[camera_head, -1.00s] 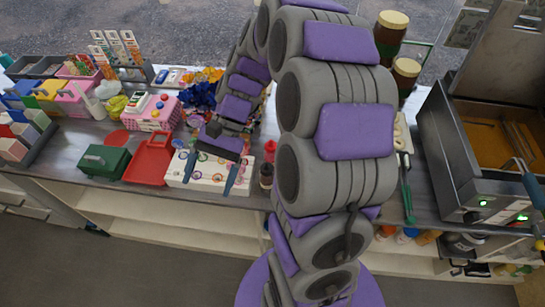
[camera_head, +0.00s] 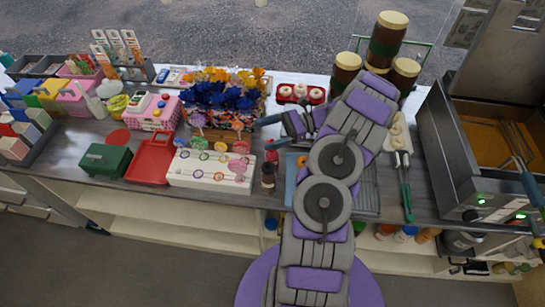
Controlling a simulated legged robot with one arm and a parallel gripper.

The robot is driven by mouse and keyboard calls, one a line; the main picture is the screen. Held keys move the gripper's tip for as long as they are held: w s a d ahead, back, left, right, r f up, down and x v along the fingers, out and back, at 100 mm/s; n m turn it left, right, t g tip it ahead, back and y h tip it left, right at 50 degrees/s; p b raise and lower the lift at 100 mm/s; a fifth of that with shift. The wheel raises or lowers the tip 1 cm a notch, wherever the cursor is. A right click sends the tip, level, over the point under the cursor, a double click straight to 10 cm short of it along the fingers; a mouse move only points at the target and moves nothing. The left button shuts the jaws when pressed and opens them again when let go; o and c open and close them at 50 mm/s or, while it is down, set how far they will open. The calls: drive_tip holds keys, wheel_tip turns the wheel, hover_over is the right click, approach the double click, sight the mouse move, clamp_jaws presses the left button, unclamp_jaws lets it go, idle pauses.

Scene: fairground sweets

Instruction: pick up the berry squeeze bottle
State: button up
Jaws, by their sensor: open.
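Two small squeeze bottles stand one behind the other on the counter, just right of the white lollipop stand. The rear one is a red bottle (camera_head: 271,156), partly hidden, most likely the berry one. The front one is a dark bottle (camera_head: 267,177); I cannot read any label. My gripper (camera_head: 270,132) is open, its two fingers pointing left in the picture. It appears just above the red bottle in the picture, with its nearer finger close to the bottle's top. I cannot tell whether they touch. Nothing shows between the fingers.
The white lollipop stand (camera_head: 210,181) is left of the bottles. Blue and orange wrapped sweets (camera_head: 222,95) fill a box behind it. A red tray (camera_head: 150,160) and green box (camera_head: 104,158) lie further left. A red tray of white items (camera_head: 301,95) stands behind my gripper.

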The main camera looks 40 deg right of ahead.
drive_tip(key=s+d+f+m+t, duration=0.3)
drive_tip(key=d+f, duration=0.2)
drive_tip(key=d, duration=0.1)
drive_tip(key=b, duration=0.1)
approach(266, 153)
drive_tip(key=shift+w+a+f+h, duration=0.15)
drive_tip(key=shift+w+a+f, duration=0.2)
drive_tip(key=shift+w+f, duration=0.15)
drive_tip(key=shift+w+a+f+h, duration=0.15)
drive_tip(key=shift+w+a+f, duration=0.25)
drive_tip(key=shift+w, duration=0.2)
drive_tip(key=shift+w+a+r, duration=0.15)
drive_tip(key=shift+w+a, duration=0.2)
drive_tip(key=shift+a, duration=0.05)
drive_tip(key=shift+b+x, duration=0.65)
drive_tip(key=shift+x, duration=2.5)
drive_tip(key=shift+d, duration=0.1)
drive_tip(key=c, duration=0.7)
